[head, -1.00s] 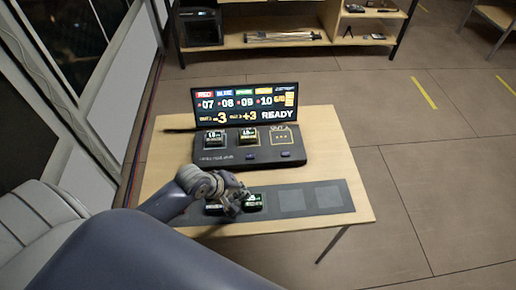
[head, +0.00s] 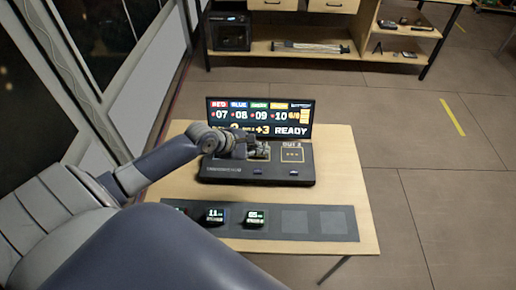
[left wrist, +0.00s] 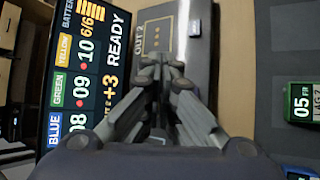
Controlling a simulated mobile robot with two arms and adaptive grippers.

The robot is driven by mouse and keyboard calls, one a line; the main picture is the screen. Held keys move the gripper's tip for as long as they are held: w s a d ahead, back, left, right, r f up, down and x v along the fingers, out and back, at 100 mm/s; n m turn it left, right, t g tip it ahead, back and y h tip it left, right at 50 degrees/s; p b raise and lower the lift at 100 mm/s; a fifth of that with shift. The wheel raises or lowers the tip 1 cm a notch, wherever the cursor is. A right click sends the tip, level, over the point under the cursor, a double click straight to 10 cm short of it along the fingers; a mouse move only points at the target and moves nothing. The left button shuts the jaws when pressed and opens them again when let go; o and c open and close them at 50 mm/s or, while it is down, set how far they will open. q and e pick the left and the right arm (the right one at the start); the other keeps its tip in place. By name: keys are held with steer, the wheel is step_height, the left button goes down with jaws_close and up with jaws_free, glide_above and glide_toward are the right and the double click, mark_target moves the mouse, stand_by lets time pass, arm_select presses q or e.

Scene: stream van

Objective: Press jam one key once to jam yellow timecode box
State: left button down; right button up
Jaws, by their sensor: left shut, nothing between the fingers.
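The black sync console (head: 225,172) stands on the wooden table, with its lit screen (head: 260,117) upright behind it. The screen reads READY at its right. In the left wrist view the closed fingertips (left wrist: 165,66) are in front of the console (left wrist: 165,35). My right gripper is out of view.
A dark mat (head: 340,223) along the table's front holds several timecode boxes, including a dark one (head: 214,216) and a green one (head: 255,217). Its right squares are empty. The table's right edge is clear. A shelf unit (head: 300,52) stands behind.

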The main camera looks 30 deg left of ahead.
arm_select(q)
steer(key=f+b, duration=0.1)
steer(key=b, duration=0.7)
glide_above(259, 173)
step_height(259, 173, down, 5)
steer(key=shift+f, duration=1.4)
steer(key=shift+f, duration=0.4)
